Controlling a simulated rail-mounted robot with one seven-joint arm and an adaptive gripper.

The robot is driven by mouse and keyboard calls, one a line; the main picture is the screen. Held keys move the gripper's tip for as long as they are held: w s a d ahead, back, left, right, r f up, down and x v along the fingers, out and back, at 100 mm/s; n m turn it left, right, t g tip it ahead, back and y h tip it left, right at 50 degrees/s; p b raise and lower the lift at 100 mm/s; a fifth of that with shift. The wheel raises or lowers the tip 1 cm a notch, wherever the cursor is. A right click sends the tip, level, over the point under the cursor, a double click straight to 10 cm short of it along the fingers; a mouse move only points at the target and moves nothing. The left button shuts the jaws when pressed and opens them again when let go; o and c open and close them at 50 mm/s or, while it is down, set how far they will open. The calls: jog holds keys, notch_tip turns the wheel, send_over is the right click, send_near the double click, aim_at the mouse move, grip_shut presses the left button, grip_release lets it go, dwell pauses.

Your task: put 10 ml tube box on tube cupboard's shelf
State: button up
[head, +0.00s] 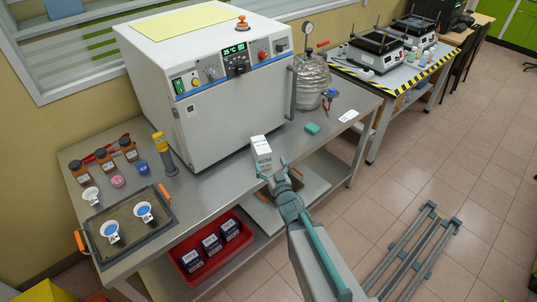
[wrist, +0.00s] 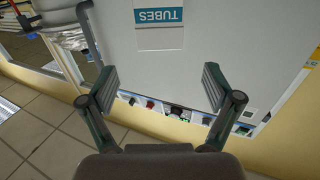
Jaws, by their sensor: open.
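The tube box is a small white carton (head: 261,147) in front of the big white oven, by the front edge of the steel bench. Its base is partly hidden by my gripper (head: 271,167). In the wrist view the box (wrist: 160,39) shows a blue TUBES label, upside down, at the top centre. My gripper (wrist: 159,75) is open and empty there. Its two fingers are spread wider than the box, which appears beyond the fingertips and between their lines, with gaps on both sides. I cannot identify the tube cupboard or its shelf in either view.
The oven (head: 225,115) stands close behind the box. A tray with orange handles (head: 125,240) and brown bottles are at the left of the bench. A red bin (head: 183,270) of boxes is on the lower shelf. Floor (head: 430,160) at the right is clear beyond a grey rail.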

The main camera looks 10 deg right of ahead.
jog(key=shift+s+p, duration=0.55)
jog(key=s+d+f+g+h, duration=0.1)
jog(key=s+f+g, duration=0.35)
jog(key=f, duration=0.45)
jog(key=s+f+m+g+h, duration=0.1)
jog(key=s+f+g, duration=0.3)
jog(key=s+f, duration=0.3)
jog(key=s+d+f+g, duration=0.1)
jog(key=s+f+g, duration=0.35)
jog(key=f, duration=0.55)
jog(key=s+a+f+g, duration=0.1)
jog(key=s+f+g, duration=0.2)
jog(key=s, duration=0.8)
jog(key=s+a+f+g, duration=0.1)
jog(key=s+f+g, duration=0.2)
jog(key=s, duration=0.8)
jog(key=g, duration=0.2)
jog(key=shift+s+g, duration=0.3)
jog(key=shift+g, duration=0.1)
jog(key=s+g, duration=0.1)
jog(key=s, duration=0.1)
jog(key=s+g, duration=0.1)
jog(key=s, duration=0.1)
jog(key=s+r+g, duration=0.1)
jog(key=s, duration=0.1)
jog(key=shift+s+a+r, duration=0.1)
jog(key=shift+s+a, duration=0.25)
jog(key=shift+a, duration=0.05)
